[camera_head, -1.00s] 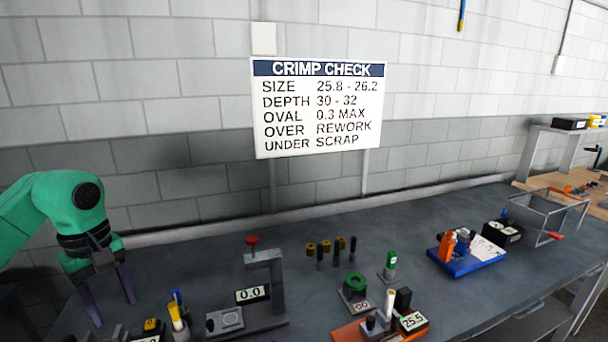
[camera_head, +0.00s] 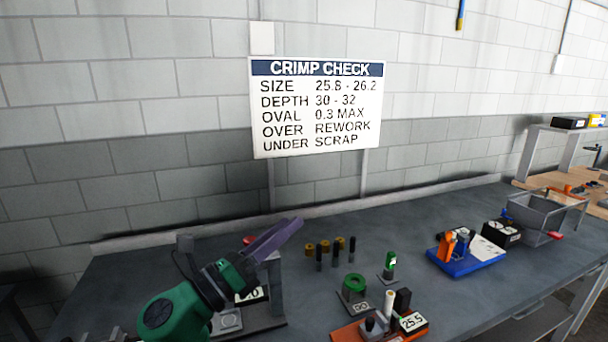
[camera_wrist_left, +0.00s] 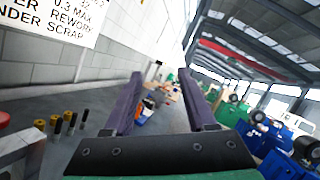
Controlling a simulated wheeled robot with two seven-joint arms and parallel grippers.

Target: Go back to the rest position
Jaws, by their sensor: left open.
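My left gripper (camera_head: 275,238) is in front of the grey press-like gauge (camera_head: 272,310) in the head view and hides much of it. Its purple fingers point up and to the right. In the left wrist view the two fingers (camera_wrist_left: 160,102) stand apart with nothing between them, so it is open and empty. The gauge's grey body and red knob (camera_wrist_left: 3,119) show at the left edge of the wrist view. My right gripper is not in view.
The bench (camera_head: 440,298) holds a green ring on a stand (camera_head: 354,284), an orange-based gauge reading 25.5 (camera_head: 413,321), a blue tray (camera_head: 466,264) and a wire basket (camera_head: 545,212). Small brass and black pieces (camera_head: 331,250) stand behind. A crimp check sign (camera_head: 317,107) stands at the back.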

